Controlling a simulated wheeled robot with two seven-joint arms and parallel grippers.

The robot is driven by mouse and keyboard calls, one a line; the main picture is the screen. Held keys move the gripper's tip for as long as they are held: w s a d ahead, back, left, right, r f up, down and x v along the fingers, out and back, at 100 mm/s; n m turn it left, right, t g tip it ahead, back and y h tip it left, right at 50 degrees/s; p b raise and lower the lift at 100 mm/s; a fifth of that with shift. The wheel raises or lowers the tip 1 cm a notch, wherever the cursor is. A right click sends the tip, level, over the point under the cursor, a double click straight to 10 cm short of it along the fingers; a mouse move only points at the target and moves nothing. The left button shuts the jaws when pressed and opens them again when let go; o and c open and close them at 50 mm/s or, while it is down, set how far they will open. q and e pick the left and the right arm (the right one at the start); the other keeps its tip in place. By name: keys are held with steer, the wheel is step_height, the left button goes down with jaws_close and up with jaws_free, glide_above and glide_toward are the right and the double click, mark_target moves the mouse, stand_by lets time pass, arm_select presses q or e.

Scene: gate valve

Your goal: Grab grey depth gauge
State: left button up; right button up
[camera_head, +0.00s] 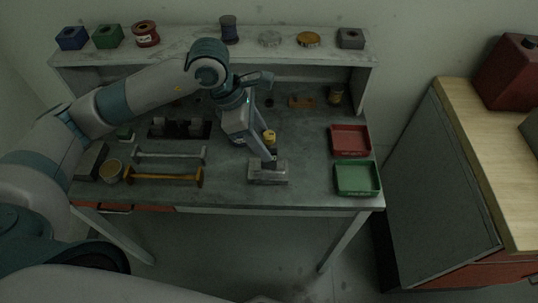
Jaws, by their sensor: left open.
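I cannot tell for sure which thing is the grey depth gauge. A long grey bar with wider ends (170,154) lies at the left middle of the workbench, behind a similar yellow bar (160,177). A grey block (268,175) sits near the front edge, right of the bars. My left gripper (265,155) points down just above and behind this block, open, well right of both bars. A small yellow-topped part (269,135) shows beside its fingers. The gripper partly hides what lies behind it, and contact with the block is unclear. My right gripper is out of view.
A red tray (350,139) and a green tray (356,177) sit at the right of the workbench. A dark holder (180,129) stands behind the bars. The raised back shelf (185,38) carries several boxes, spools and discs. A wooden-topped cabinet (480,130) stands at right.

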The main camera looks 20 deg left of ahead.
mark_target(269, 149)
arm_select(q)
steer(key=p+x, duration=0.1)
steer(key=x, duration=0.1)
steer(key=shift+w+d+f+p, duration=0.15)
steer(key=shift+d+f+p, duration=0.05)
steer(key=shift+f+p, duration=0.15)
steer(key=shift+w+d+f, duration=0.1)
steer(key=shift+d+f, duration=0.05)
steer(key=shift+f, duration=0.35)
jaws_close()
